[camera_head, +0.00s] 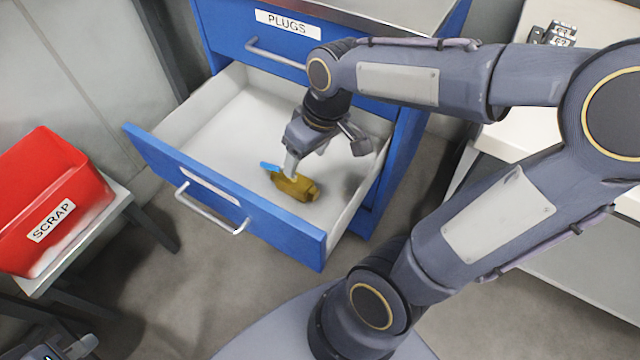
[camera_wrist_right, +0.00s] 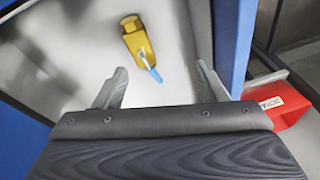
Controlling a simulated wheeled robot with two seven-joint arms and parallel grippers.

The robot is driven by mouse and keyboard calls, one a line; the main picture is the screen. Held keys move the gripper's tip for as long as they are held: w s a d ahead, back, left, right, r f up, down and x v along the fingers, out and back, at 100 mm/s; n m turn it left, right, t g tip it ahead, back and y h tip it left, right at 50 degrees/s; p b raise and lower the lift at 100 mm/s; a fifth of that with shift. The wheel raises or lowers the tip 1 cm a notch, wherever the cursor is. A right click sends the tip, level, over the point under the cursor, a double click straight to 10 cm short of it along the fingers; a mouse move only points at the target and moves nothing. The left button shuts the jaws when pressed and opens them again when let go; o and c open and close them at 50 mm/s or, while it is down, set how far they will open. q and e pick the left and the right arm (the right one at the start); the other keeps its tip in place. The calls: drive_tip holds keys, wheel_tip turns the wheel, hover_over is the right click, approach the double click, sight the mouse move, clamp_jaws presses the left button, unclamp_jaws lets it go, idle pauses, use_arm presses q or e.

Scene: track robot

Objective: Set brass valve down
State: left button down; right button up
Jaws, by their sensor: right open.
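The brass valve (camera_head: 298,188), with a blue handle, lies on the floor of the open drawer (camera_head: 236,108), near its front panel. In the right wrist view the valve (camera_wrist_right: 136,40) lies beyond the spread fingertips, apart from both. My right gripper (camera_head: 325,155) is inside the drawer, pointing down over the valve. It is open and empty; its two fingers also show wide apart in the wrist view (camera_wrist_right: 160,82). A small part of my left gripper (camera_head: 70,345) shows at the bottom left edge, and its fingers are mostly out of frame.
A red SCRAP bin (camera_head: 52,195) stands on a small table at the left. The blue cabinet has a shut PLUGS drawer (camera_head: 285,40) above the open one. A white table (camera_head: 535,120) with a small dark object (camera_head: 556,36) is at the right. The drawer floor around the valve is clear.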

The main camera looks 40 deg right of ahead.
drive_tip(key=s+a+r+m+t+y, duration=0.1)
drive_tip(key=s+a+r+m+t, duration=0.1)
drive_tip(key=s, duration=0.7)
drive_tip(key=shift+s+a+m+t+y, duration=0.4)
drive_tip(key=shift+a+m+t, duration=0.35)
drive_tip(key=shift+m+t, duration=0.05)
